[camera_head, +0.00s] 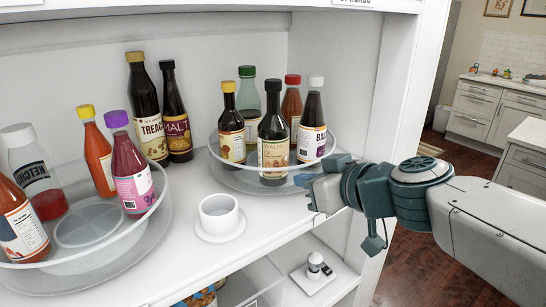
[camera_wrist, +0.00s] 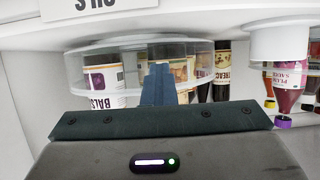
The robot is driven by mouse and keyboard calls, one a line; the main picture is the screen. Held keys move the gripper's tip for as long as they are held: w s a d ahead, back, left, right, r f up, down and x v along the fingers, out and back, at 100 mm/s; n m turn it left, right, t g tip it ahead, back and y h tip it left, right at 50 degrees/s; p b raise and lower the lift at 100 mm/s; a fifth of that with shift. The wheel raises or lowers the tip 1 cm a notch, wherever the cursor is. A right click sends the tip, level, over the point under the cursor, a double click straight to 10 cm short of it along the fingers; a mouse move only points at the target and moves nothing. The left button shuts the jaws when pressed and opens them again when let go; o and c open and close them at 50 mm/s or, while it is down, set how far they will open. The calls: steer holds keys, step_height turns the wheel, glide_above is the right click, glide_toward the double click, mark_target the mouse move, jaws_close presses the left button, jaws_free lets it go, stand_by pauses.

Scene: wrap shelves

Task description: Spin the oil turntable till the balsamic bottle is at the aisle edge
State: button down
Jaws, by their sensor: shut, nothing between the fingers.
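The oil turntable (camera_head: 236,178) is a clear round tray with a raised rim on the right of the shelf, holding several bottles. The balsamic bottle (camera_head: 312,125), dark with a white cap and a pale label, stands at its right side. In the wrist view, which is upside down, the balsamic bottle's label (camera_wrist: 103,100) shows behind the clear rim (camera_wrist: 120,58). My gripper (camera_head: 315,178) is shut and empty at the turntable's front right; its fingers (camera_wrist: 158,80) overlap the rim in the wrist view. Contact cannot be told.
A second clear turntable (camera_head: 150,222) with sauce bottles stands at left. A white cup (camera_head: 219,214) sits between the turntables. A treacle bottle (camera_head: 145,110) stands behind. The white side panel (camera_head: 385,110) rises just right of the oil turntable, close to my arm.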

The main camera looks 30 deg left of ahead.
mark_target(272, 184)
steer(key=shift+s+a+r, duration=0.2)
steer(key=shift+s+a, duration=0.35)
steer(key=shift+s+a+b, duration=0.4)
steer(key=shift+s+a, duration=0.4)
steer(key=shift+a, duration=0.05)
steer(key=shift+s+d+f, duration=0.2)
steer(key=shift+s+d, duration=0.15)
steer(key=shift+s+d+b, duration=0.3)
steer(key=shift+s+d, duration=0.05)
steer(key=shift+s, duration=0.25)
steer(key=shift+s+d+b, duration=0.3)
steer(key=shift+s, duration=0.25)
